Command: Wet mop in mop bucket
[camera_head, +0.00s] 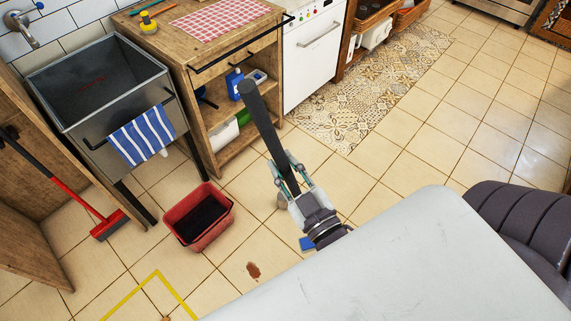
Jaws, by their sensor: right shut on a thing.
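My right gripper (284,178) is shut on a dark grey handle (258,112), which looks like the mop's. The handle tilts up and to the left, with its upper end near the wooden counter in the picture. A small blue piece (306,243) shows below the gripper near the floor; I cannot tell if it is part of the mop. The rest of the mop is hidden. The red mop bucket (178,237) stands on the tiles left of the gripper, apart from it. Its inside looks dark. My left gripper is out of view.
A metal sink (98,82) with a striped towel (143,136) stands behind the bucket. A red broom (106,226) leans at left. A reddish-brown stain (253,270) and yellow floor tape (157,275) lie in front. Tiles at right are clear.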

